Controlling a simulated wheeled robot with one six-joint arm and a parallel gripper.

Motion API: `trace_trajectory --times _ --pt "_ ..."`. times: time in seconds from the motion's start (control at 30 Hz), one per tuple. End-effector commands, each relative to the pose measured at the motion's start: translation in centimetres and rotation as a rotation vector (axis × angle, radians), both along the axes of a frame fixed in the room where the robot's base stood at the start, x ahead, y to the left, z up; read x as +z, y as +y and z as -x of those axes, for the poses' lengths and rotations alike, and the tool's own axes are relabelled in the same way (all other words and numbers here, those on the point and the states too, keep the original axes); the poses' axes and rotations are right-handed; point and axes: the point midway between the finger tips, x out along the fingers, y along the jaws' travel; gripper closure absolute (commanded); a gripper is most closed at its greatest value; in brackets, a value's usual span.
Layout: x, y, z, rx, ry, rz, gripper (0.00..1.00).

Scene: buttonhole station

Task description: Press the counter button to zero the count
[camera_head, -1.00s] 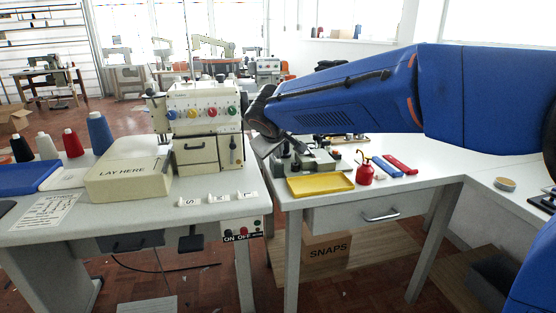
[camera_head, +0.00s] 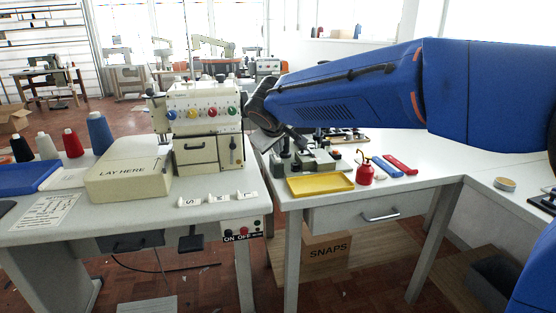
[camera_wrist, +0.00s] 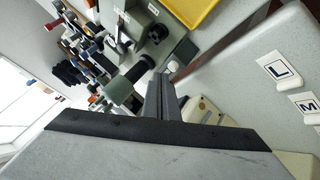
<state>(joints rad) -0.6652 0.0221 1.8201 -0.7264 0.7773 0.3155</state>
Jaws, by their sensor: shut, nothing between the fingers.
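The cream buttonhole machine (camera_head: 204,100) stands on the left table, with yellow, blue, red and green knobs on its front. I cannot pick out a counter button for certain in either view. My gripper (camera_head: 302,146) is to the right of the machine, close to its right side and partly hidden by my wrist. In the wrist view my gripper (camera_wrist: 161,82) has its fingers together, with nothing between them. Its tips appear close to a green cylindrical part (camera_wrist: 121,89), but I cannot tell whether they touch it.
A snap press (camera_head: 318,160) stands on the right table behind the yellow tray (camera_head: 320,184). A red oil can (camera_head: 365,172) is beside the tray. Size tags (camera_wrist: 279,69) lie on the left table. A narrow gap separates the tables.

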Motion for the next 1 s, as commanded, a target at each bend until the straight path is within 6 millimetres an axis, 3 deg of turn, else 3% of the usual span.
trace_trajectory --times 0.47,1.0 --pt "0.5 0.0 0.0 0.000 0.000 0.000 1.00" --pt "4.7 0.0 0.0 0.000 -0.001 -0.001 1.00"
